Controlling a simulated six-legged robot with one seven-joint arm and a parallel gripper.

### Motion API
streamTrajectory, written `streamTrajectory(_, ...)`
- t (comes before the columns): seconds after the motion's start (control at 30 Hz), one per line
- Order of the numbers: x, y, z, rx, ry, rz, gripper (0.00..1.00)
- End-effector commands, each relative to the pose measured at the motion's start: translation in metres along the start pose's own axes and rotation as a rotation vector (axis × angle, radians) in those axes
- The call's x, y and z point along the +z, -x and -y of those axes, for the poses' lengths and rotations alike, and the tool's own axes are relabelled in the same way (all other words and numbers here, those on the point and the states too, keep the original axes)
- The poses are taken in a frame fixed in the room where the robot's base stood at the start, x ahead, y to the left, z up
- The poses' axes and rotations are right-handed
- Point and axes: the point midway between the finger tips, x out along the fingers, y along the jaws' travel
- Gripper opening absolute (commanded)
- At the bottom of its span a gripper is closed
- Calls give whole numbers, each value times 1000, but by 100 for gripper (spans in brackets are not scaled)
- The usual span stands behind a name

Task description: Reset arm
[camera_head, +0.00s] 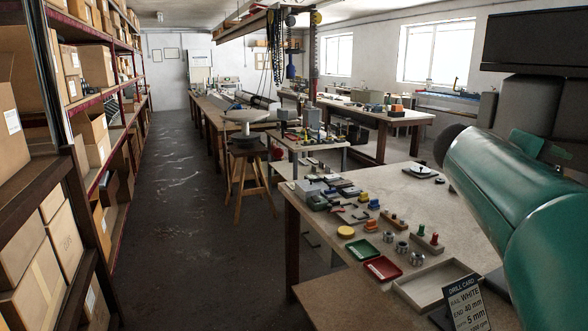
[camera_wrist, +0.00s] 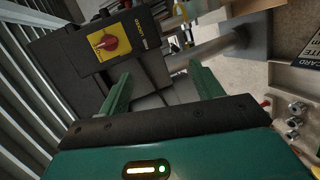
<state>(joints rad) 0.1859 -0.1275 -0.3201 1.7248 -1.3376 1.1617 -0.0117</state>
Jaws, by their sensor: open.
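My gripper (camera_wrist: 160,82) shows in the wrist view with its two green fingers spread apart. The gap between them is empty. Behind the fingers is a dark box with a yellow panel and a red rotary knob (camera_wrist: 110,42); I cannot tell how far it is from the fingertips. In the head view my green arm fills the right side, over the right part of the workbench (camera_head: 440,205). I cannot make out the fingertips there.
A drill card (camera_head: 466,303), a shallow beige tray (camera_head: 436,284), a red tray (camera_head: 382,268) and a green tray (camera_head: 361,250) are on the bench's near side. Metal bushings (camera_wrist: 294,122) show in the wrist view. Shelves with boxes (camera_head: 60,240) line the left; the aisle (camera_head: 170,220) is clear.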

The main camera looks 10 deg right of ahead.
Motion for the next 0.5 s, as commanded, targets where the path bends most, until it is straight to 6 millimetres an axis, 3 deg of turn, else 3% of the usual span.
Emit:
streamTrajectory(0.03, 1, 18, 29, -101, -21, -58, 65)
streamTrajectory(0.2, 8, 85, 126, -438, -79, -217, 65)
streamTrajectory(0.37, 27, 160, 207, -729, -117, -330, 65)
streamTrajectory(0.5, 56, 227, 270, -973, -144, -398, 65)
